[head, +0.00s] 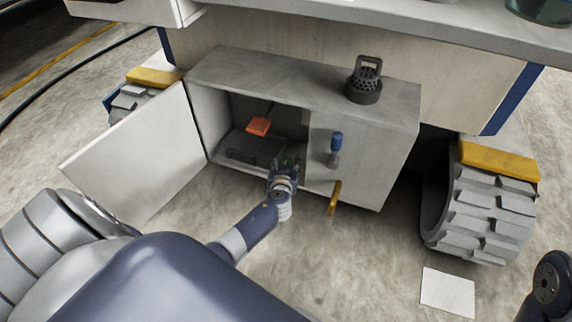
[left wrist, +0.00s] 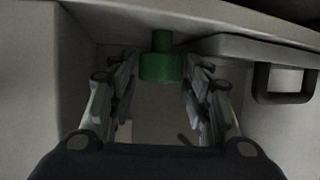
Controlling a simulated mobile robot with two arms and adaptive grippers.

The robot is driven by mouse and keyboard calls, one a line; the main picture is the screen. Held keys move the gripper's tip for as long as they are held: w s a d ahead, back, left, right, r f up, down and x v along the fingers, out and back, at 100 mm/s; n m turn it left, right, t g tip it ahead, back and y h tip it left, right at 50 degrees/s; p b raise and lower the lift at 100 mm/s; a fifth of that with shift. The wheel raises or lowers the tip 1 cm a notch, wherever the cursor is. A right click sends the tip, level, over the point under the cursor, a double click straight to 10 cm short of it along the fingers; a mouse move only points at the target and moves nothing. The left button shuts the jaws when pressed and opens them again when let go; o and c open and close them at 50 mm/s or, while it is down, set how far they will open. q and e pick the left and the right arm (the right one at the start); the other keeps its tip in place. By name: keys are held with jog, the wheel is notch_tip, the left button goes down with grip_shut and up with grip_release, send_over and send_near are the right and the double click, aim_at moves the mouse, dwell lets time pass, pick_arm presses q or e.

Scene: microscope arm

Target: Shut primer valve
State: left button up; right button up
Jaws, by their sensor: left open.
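A green knob (left wrist: 162,62), possibly the primer valve, shows inside the open compartment of the grey cabinet (head: 365,165). In the head view only a little green (head: 288,160) shows at my left gripper (head: 284,164). My left gripper reaches into the compartment's lower right part. In the left wrist view the gripper (left wrist: 160,78) is open, with one finger on each side of the knob and visible gaps between. No label is readable, so I cannot tell the valve's name or setting for sure. My right gripper is not in view.
The cabinet door (head: 135,160) stands open to the left. An orange-red part (head: 259,126) is inside the compartment. A blue-capped fitting (head: 336,142) and a yellow lever (head: 334,198) are on the front, right of my gripper. A black strainer (head: 365,82) stands on top.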

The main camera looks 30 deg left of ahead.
pick_arm(q)
jog(key=c, duration=0.8)
jog(key=shift+o, duration=0.2)
